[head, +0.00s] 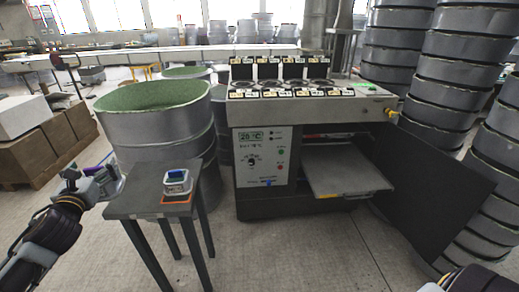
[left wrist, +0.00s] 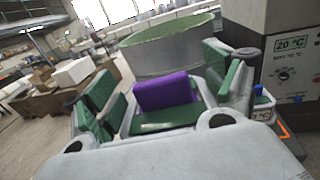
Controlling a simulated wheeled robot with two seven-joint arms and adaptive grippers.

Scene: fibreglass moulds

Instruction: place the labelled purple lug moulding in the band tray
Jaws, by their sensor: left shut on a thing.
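My left gripper (head: 100,180) is at the left of the head view, beside the left edge of the small grey table. It is shut on the purple lug moulding (left wrist: 165,92), which sits between the green-padded fingers in the left wrist view. Only a small purple part of the moulding (head: 111,167) shows in the head view; I cannot make out its label. A small pale tray (head: 177,194) with something blue and green in it stands on the table, and I cannot tell for certain that it is the band tray. It also shows in the left wrist view (left wrist: 263,114). My right gripper is not in view.
The small table (head: 135,200) has bare room left of the tray, and an orange outline lies under the tray. A machine (head: 265,160) with a 20 °C display and a lowered shelf stands right of it. A large drum (head: 150,120) stands behind; stacked rings (head: 440,100) stand right.

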